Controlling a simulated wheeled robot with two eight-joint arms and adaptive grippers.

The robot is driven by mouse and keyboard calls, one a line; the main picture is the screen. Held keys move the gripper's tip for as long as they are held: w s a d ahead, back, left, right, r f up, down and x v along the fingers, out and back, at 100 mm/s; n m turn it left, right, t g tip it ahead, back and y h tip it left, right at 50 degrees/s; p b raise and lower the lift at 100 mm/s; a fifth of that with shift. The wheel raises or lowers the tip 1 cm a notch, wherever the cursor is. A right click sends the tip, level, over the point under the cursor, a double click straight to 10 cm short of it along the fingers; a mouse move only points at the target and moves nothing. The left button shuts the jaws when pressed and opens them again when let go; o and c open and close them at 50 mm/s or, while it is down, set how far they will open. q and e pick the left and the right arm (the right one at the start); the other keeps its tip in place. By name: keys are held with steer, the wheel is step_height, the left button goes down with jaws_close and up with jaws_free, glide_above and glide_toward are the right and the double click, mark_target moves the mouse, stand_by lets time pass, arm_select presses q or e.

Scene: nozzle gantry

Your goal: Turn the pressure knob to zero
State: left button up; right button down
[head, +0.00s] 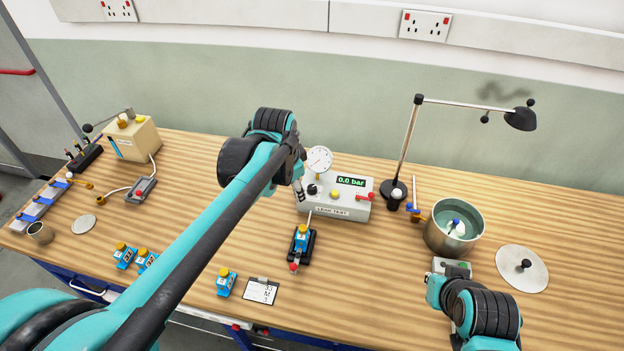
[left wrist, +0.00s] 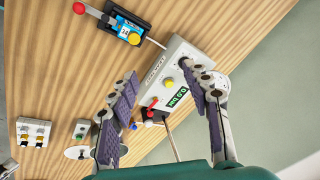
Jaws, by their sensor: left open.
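The leak test box (head: 350,207) stands at the bench middle, with a black knob (head: 312,189), a yellow button (head: 335,195), a red lever and a display reading 0.0 bar. A round gauge (head: 319,160) rises at its back left. My left gripper (head: 299,193) is beside the box's left end, close to the black knob. In the left wrist view its open fingers (left wrist: 164,74) flank the box (left wrist: 176,62) in the picture; the black knob does not show clearly there. Touch cannot be told. My right gripper (head: 440,285) is at lower right, its fingers hidden.
A nozzle in a black fixture (head: 302,240) sits in front of the box, linked by a tube. A lamp (head: 396,195), a metal pot (head: 452,235) and a round lid (head: 522,268) are to the right. Blue nozzles and a clipboard (head: 260,291) lie near the front edge.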

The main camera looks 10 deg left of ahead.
arm_select(q)
steer(key=w+f+m+g+p, duration=0.2)
steer(key=w+m, duration=0.3)
steer(key=w, duration=0.5)
steer(key=m+g+p, duration=0.2)
steer(key=m, duration=0.2)
glide_above(312, 187)
step_height(312, 187, down, 5)
steer(key=shift+f, duration=0.2)
steer(key=shift+w+f, duration=0.1)
steer(key=shift+f, duration=0.2)
step_height(312, 187, down, 8)
steer(key=shift+r+b, duration=0.1)
steer(key=shift+b, duration=0.85)
jaws_close()
